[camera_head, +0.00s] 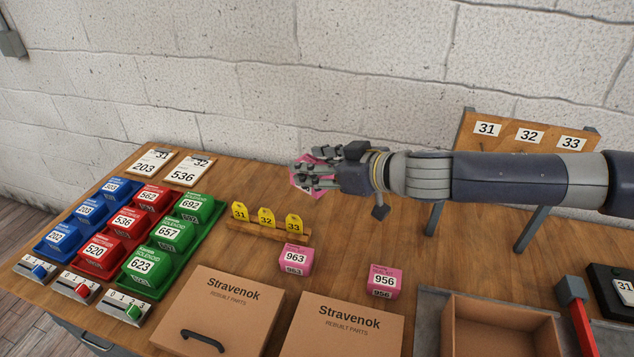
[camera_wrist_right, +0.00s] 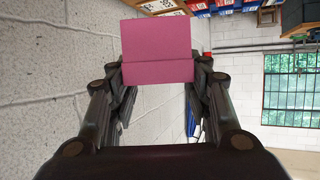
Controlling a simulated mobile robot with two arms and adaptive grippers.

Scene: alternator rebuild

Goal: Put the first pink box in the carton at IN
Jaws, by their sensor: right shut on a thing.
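My right gripper (camera_head: 318,174) is shut on a pink box (camera_head: 303,180) and holds it above the back of the table, near the wall. In the right wrist view the pink box (camera_wrist_right: 157,52) sits between the two fingers. Its label is not readable. Two other pink boxes stand on the table, one marked 963 (camera_head: 295,260) and one marked 956 (camera_head: 384,281). An open, empty-looking carton (camera_head: 447,325) is at the lower right, cut off by the frame edge. No IN sign is readable. My left gripper is not in view.
Two closed Stravenok cartons (camera_head: 236,285) (camera_head: 345,315) stand at the front. Blue, red and green trays (camera_head: 208,213) of numbered boxes are at the left. A yellow-tag rack (camera_head: 240,229) stands mid-table. A signboard marked 31, 32, 33 (camera_head: 500,140) stands behind my right arm.

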